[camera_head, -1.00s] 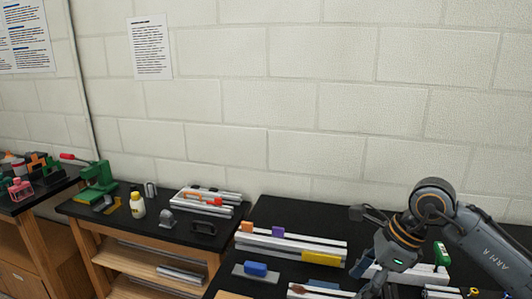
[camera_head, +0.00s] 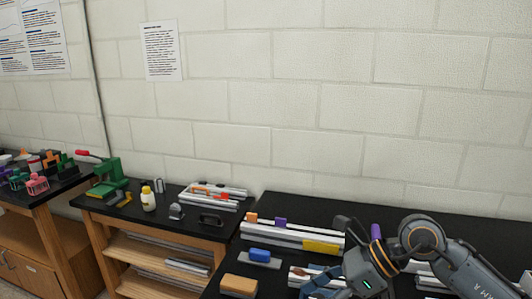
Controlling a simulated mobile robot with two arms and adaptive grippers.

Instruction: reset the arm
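My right arm comes in from the right edge over the black workbench (camera_head: 470,213). Its wrist and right gripper (camera_head: 322,284) hang over the front part of the bench, beside the aluminium extrusions (camera_head: 290,234). The fingers are partly hidden by the wrist and run toward the bottom edge, so I cannot tell whether they are open or shut. No held object can be made out. My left gripper is not in view.
On the bench lie a blue block (camera_head: 260,254), an orange-topped block (camera_head: 239,285) and a yellow piece (camera_head: 322,247). A lower side table (camera_head: 130,208) carries a green press (camera_head: 109,178) and a white bottle (camera_head: 148,200). The wall is behind.

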